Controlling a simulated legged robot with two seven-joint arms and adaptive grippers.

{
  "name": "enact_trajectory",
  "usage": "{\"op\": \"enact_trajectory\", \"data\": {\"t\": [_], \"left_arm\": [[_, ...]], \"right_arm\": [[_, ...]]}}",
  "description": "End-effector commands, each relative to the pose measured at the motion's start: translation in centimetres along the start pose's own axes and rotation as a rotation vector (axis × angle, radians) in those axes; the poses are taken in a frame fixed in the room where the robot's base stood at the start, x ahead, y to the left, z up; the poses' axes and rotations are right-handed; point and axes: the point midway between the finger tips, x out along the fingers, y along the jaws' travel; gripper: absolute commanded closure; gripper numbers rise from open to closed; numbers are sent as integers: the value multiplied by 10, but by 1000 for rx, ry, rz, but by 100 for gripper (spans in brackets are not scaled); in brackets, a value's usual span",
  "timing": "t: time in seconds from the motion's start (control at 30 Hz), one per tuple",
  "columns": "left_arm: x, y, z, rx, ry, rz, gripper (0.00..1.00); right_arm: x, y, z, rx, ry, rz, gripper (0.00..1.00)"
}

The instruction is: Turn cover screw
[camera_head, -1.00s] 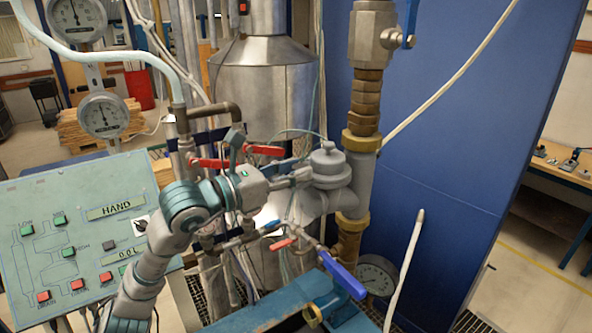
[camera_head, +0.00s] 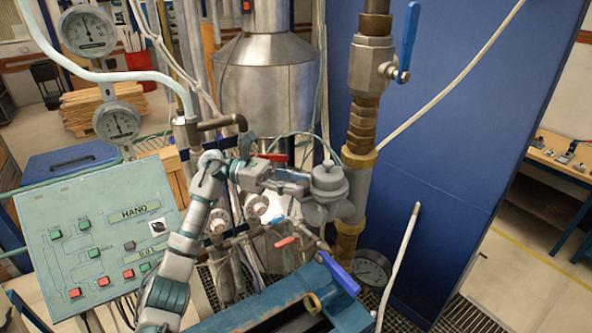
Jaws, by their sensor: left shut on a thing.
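The grey meter (camera_head: 326,186) with its round cover sits on the vertical brass pipe, right of the picture's middle. My left arm reaches up from the bottom left, and my left gripper (camera_head: 304,187) is at the left side of the meter. Its fingers are shut at the meter's side. The cover screw itself is too small or hidden behind the fingers to make out. My right gripper is not in view.
A green control panel (camera_head: 100,235) stands at the left. A blue-handled valve (camera_head: 340,273) and a red handle (camera_head: 286,241) lie below the meter. Another blue lever (camera_head: 409,40) is above. A blue wall (camera_head: 450,150) closes off the right.

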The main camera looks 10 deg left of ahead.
Motion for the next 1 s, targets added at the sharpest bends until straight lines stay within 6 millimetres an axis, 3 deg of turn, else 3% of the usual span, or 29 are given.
{"op": "enact_trajectory", "data": {"t": [0.03, 0.3, 1.0], "left_arm": [[0, 3, 7, -4, -3, -38, 100], [0, 6, 4, 0, -2, -207, 100], [0, 8, 2, 0, -3, -330, 100]], "right_arm": [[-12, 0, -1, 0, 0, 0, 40], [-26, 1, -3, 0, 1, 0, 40], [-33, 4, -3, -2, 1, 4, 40]]}}
